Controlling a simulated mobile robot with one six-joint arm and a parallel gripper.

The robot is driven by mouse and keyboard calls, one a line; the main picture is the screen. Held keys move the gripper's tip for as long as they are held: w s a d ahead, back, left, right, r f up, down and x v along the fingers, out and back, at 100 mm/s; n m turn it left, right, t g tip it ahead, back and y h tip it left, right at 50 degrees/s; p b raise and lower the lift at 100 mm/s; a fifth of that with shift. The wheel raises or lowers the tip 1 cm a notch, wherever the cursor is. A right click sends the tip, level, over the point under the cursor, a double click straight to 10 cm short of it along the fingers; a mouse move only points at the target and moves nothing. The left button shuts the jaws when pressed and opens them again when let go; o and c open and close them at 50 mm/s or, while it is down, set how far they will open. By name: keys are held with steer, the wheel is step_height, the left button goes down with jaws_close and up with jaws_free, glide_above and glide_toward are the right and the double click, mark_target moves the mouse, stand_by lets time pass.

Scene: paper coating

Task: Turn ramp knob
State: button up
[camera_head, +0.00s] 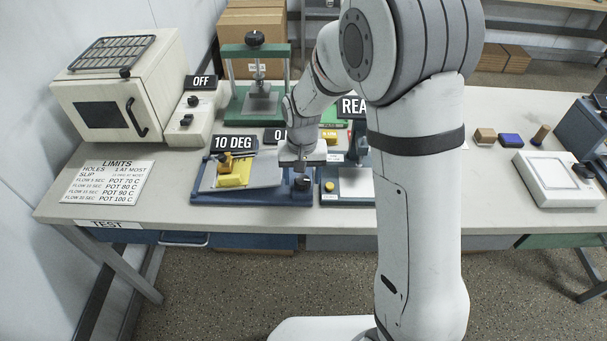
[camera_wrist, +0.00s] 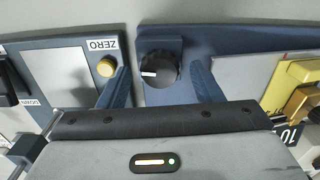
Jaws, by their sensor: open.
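The ramp knob (camera_wrist: 158,70) is a round black dial with a white mark pointing left in the wrist view. It sits on the ramp's blue base, and in the head view the knob (camera_head: 303,185) is at the base's right end. The ramp (camera_head: 262,174) is a grey plate with a yellow block on it, and its sign (camera_head: 234,142) reads 10 DEG. My gripper (camera_wrist: 160,78) is open, with one finger on each side of the knob and gaps showing. In the head view my gripper (camera_head: 302,168) is just above the knob; its fingers are hard to make out.
Right of the ramp is a blue-framed device with a yellow button (camera_wrist: 106,67) labelled ZERO. A green press (camera_head: 256,100) stands behind, and an oven (camera_head: 110,105) and a limits card (camera_head: 107,182) are at left. My arm hides part of the middle bench.

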mark_target(305, 180)
steer(key=shift+r+b, duration=0.35)
steer(key=shift+r, duration=3.55)
steer(key=shift+s+d+r, duration=0.15)
steer(key=shift+d+r, duration=0.1)
steer(key=shift+d, duration=0.05)
steer(key=s+d+r+t, duration=0.1)
steer(key=s+d+r, duration=0.3)
steer(key=s+d, duration=0.3)
steer(key=s+d+r+t, duration=0.2)
steer(key=s+d, duration=0.5)
steer(key=s, duration=0.5)
steer(key=shift+r, duration=0.9)
stand_by(0.8)
